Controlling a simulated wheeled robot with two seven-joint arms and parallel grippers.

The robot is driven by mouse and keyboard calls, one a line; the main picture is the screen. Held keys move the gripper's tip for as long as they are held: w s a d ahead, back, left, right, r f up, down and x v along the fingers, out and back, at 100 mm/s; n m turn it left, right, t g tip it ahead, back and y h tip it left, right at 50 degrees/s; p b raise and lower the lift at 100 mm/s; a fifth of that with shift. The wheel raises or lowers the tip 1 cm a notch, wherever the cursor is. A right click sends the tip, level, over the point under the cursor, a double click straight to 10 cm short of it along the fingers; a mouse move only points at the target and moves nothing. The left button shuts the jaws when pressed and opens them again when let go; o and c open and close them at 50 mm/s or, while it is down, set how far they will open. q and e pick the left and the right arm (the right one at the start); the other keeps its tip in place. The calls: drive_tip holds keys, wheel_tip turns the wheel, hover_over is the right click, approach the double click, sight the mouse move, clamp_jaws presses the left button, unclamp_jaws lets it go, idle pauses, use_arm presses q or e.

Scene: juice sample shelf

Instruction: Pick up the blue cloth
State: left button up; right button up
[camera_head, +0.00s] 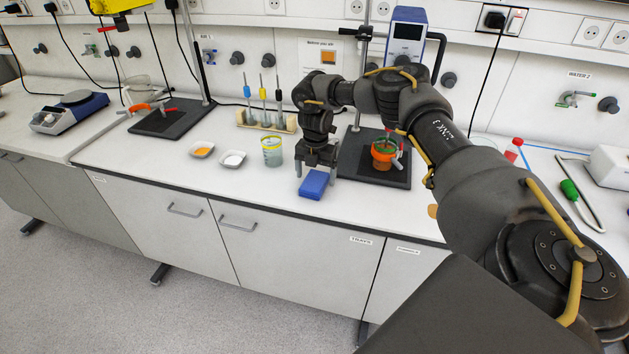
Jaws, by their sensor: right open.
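The blue cloth (313,186) is a small folded-looking block near the front edge of the white bench, in the middle of the view. My right gripper (317,172) points down right at the cloth, with its fingers spread apart. It covers the back part of the cloth. I cannot tell whether the fingers touch the cloth. My left gripper is not in view.
A beaker with a green band (271,152) stands close to the left of my right gripper. Two small white dishes (233,159) are further left. A stirrer base (362,168) with an orange-red vessel (383,154) stands to the right. A rack (265,122) is behind.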

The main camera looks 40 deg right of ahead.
drive_tip(key=shift+f, duration=0.95)
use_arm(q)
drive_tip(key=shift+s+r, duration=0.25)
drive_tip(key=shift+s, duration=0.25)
use_arm(e)
drive_tip(key=c, duration=1.1)
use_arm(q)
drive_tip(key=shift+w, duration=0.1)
use_arm(e)
drive_tip(key=shift+o, duration=0.2)
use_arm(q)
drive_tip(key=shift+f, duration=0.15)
use_arm(e)
drive_tip(key=shift+r, duration=0.15)
